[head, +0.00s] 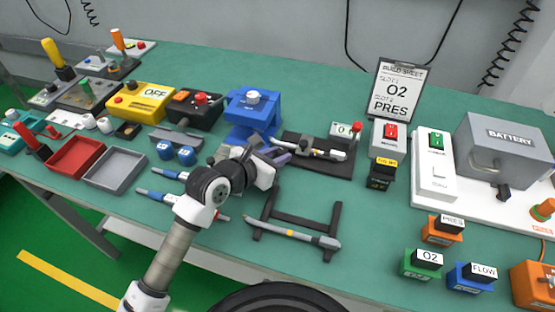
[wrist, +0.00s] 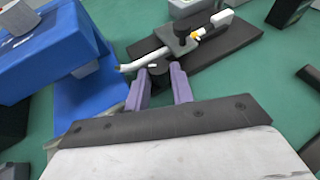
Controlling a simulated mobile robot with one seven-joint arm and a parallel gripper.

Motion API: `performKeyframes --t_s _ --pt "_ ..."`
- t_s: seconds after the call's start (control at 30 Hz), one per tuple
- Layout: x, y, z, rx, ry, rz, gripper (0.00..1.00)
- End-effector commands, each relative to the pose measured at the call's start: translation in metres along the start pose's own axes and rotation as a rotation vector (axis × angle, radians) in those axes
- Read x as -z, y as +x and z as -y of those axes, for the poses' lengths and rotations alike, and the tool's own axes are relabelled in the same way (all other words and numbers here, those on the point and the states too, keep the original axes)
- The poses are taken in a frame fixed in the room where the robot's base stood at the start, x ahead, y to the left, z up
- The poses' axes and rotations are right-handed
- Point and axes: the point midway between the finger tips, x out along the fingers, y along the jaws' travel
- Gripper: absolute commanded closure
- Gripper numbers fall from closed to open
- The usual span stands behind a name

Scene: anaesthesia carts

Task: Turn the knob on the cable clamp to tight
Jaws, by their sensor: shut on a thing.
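The cable clamp stands on a dark base plate (head: 330,168), with a white cable (head: 332,154) running through it. In the wrist view its grey clamp block (wrist: 180,40) holds the cable, and a small dark knob (wrist: 158,68) faces me on its near side. My gripper (head: 283,148) reaches in from the left in the head view. Its two purple fingers (wrist: 160,74) lie on either side of the knob and are shut on it. The fingers and my arm hide most of the knob in the head view. I cannot read any tight mark on it.
A blue stand (head: 250,135) with a white knob is close on the left of my gripper. A black frame (head: 300,220) and a grey pen-like tool (head: 300,236) lie nearer.

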Motion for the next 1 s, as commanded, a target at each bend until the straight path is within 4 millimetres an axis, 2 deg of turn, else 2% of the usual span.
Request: performKeyframes --t_s 0.03,0.3,0.53,1.0 --pt "0.015 0.003 -0.007 -0.005 0.001 -0.016 0.99" --pt "0.020 0.001 -0.017 0.019 0.010 -0.027 0.99" --pt "0.017 0.001 -0.017 0.046 0.027 -0.025 0.99" --pt "-0.001 0.000 -0.006 0.091 0.049 -0.009 0.99"
